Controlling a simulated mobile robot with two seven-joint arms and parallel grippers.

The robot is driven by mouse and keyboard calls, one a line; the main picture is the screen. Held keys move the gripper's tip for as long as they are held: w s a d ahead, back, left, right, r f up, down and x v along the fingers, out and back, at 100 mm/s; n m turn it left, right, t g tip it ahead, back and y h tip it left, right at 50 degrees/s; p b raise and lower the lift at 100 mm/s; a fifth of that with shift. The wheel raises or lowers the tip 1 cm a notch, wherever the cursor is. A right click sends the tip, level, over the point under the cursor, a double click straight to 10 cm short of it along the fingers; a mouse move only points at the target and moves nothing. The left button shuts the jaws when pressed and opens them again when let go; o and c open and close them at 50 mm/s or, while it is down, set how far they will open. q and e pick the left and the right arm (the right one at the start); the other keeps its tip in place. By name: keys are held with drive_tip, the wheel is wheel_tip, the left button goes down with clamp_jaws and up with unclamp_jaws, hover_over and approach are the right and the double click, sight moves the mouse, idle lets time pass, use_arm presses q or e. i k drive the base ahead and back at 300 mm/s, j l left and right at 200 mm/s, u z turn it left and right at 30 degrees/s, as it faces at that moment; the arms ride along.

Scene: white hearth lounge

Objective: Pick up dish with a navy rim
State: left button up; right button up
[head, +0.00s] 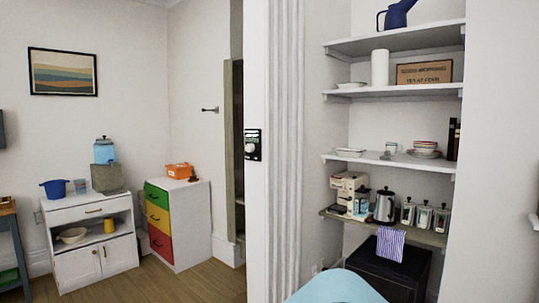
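I cannot make out a navy rim on any dish at this distance. A shallow white dish (349,152) lies at the left end of the middle wall shelf, its rim too small to read. Another small white dish (351,85) sits on the shelf above. A stack of dishes with reddish bands (424,147) stands at the right of the middle shelf. A pale bowl (73,235) is in the open bay of the white cabinet at left. Neither of my grippers is in view.
The wall shelves (395,157) sit in an alcove, with a coffee machine, kettle (385,207) and jars on the lower one. A black cabinet (388,268) stands below. A coloured drawer unit (178,222) is at left. A light-blue rounded surface (335,288) fills the bottom centre.

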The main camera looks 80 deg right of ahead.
sight(346, 153)
drive_tip(key=l+z, duration=0.2)
drive_tip(key=z, duration=0.2)
drive_tip(key=i+l+z, duration=0.1)
drive_tip(key=z, duration=0.35)
drive_tip(key=i+l+z, duration=0.1)
drive_tip(key=l+z, duration=0.15)
drive_tip(key=z, duration=0.15)
drive_tip(key=i+l+z, duration=0.2)
drive_tip(key=z, duration=0.15)
drive_tip(key=i+l+z, duration=0.2)
drive_tip(key=z, duration=0.15)
drive_tip(key=i+l+z, duration=0.2)
drive_tip(key=z, duration=0.2)
drive_tip(key=i+z, duration=0.4)
drive_tip(key=i, duration=0.95)
